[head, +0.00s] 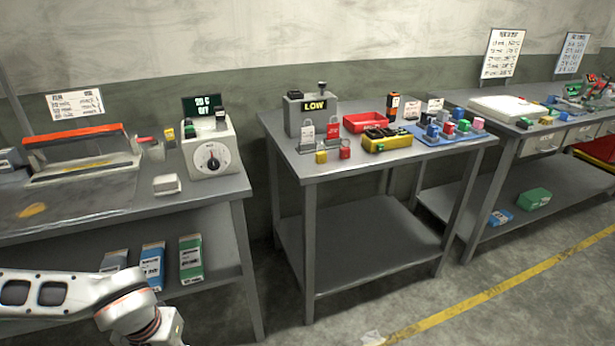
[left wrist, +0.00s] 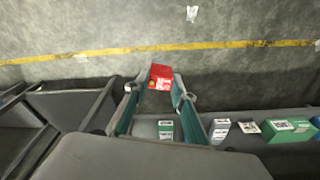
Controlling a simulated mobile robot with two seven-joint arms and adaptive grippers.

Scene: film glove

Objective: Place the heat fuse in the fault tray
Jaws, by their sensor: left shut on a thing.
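My left gripper (left wrist: 162,82) is shut on a small red box-like piece with a pale label (left wrist: 160,76), held at the fingertips in the left wrist view; I cannot read its label to confirm it is the heat fuse. In the head view my left arm (head: 130,306) comes in at the lower left, in front of the left bench, and its gripper is out of frame. A red open tray (head: 354,122), which may be the fault tray, sits at the back middle of the centre table. My right gripper is not in view.
The centre table (head: 326,168) also holds a grey LOW unit (head: 311,111), tags on stands, a yellow box (head: 386,144) and a blue mat with small blocks. The left bench carries a dial unit (head: 210,153). Boxes stand on its shelf. A floor gap separates the tables.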

